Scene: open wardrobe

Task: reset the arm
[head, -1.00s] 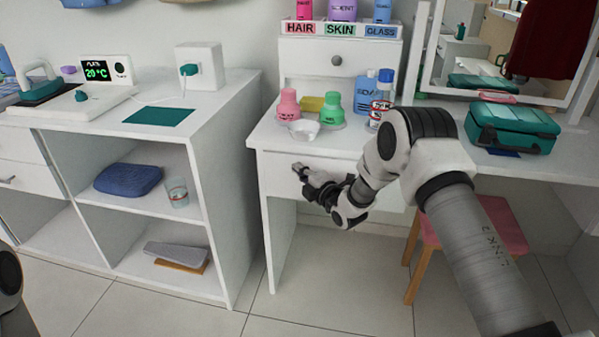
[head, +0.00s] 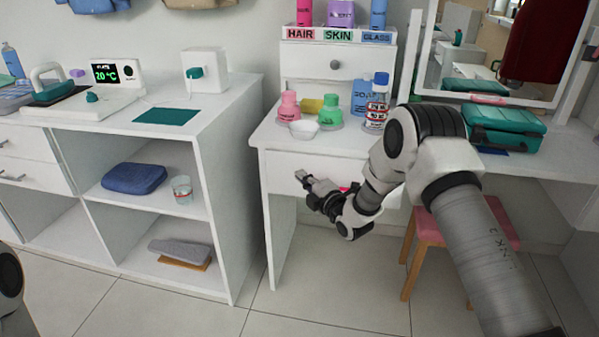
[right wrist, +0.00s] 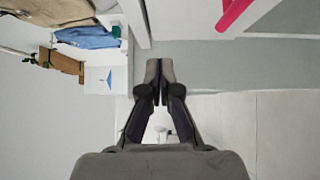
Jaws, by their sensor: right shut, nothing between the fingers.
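My right arm reaches in from the lower right of the head view. Its gripper (head: 302,180) is in front of the closed drawer front (head: 285,172) of the white dressing table. In the right wrist view the two fingertips (right wrist: 160,70) are together with nothing between them. Of my left arm only a dark and white link shows at the left edge of the head view. My left gripper is out of the frames.
A pink stool (head: 424,228) stands below.

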